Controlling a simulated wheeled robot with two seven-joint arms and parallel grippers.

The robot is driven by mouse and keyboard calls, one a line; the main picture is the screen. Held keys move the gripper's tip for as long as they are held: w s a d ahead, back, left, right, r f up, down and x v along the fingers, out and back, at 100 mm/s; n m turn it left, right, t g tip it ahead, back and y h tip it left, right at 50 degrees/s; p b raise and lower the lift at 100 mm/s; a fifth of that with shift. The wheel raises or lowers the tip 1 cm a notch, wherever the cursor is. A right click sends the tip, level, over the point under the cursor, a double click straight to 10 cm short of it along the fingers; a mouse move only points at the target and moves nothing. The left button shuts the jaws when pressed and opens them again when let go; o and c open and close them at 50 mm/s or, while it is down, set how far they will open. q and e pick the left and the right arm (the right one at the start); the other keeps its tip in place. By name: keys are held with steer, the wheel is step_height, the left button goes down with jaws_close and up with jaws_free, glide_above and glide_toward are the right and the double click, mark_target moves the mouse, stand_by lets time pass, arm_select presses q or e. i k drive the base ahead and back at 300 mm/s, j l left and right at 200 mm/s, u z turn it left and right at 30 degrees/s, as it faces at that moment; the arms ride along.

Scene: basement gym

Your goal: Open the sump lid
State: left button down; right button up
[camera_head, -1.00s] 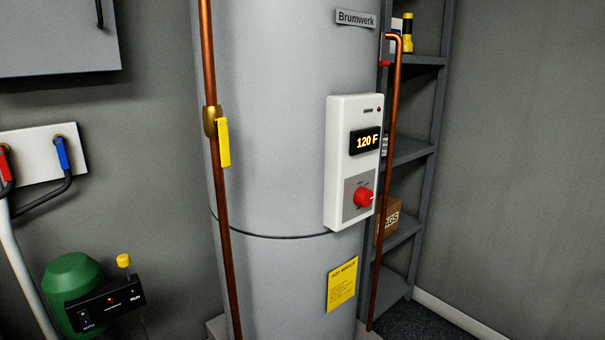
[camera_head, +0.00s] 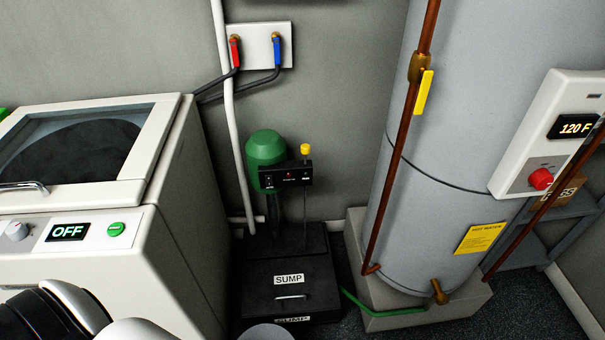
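The sump lid (camera_head: 262,290) is a dark, flat panel on the floor between the washer and the water heater. It lies flat and looks shut. A white "SUMP" label and a thin light handle (camera_head: 291,297) show on it. Behind it stands the green sump pump (camera_head: 266,152) with a black control box (camera_head: 285,177) and a yellow knob. Parts of my own arm show at the bottom left and bottom centre, and one covers a little of the front edge. Neither gripper's fingers are in view.
A white washer (camera_head: 182,230) with an "OFF" display stands close on the left. A grey water heater (camera_head: 440,150) on a plinth (camera_head: 400,318) stands on the right. A green hose (camera_head: 365,307) runs from the sump along the plinth. A white pipe (camera_head: 232,120) rises behind.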

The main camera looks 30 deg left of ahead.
mark_target(301, 285)
steer(key=u, duration=0.95)
steer(key=l, duration=0.3)
steer(key=k+z, duration=0.05)
